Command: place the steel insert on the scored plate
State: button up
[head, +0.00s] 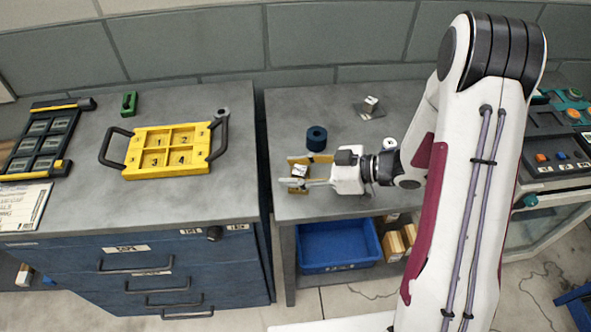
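In the head view, my gripper (296,180) reaches left over the front of the right-hand bench. A small block with a bright, dark-marked top (300,170) is at its fingertips. This may be the steel insert, but the fingers partly cover it and I cannot tell whether they grip it. Yellow and brown parts (309,158) show around and under the fingers. Farther back, a small shiny metal block (371,102) sits on a thin grey plate (364,113). I cannot make out score lines on that plate.
A dark blue ring-shaped roll (316,138) stands just behind my gripper. The left bench holds a yellow numbered tray (133,151), a green block (129,102) and a black rack (40,142). A gap separates the benches. A blue bin (340,245) sits below.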

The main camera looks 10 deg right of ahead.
jog(key=shift+r, duration=0.1)
jog(key=shift+d+r, duration=0.1)
jog(key=shift+d, duration=0.1)
jog(key=shift+v, duration=5.85)
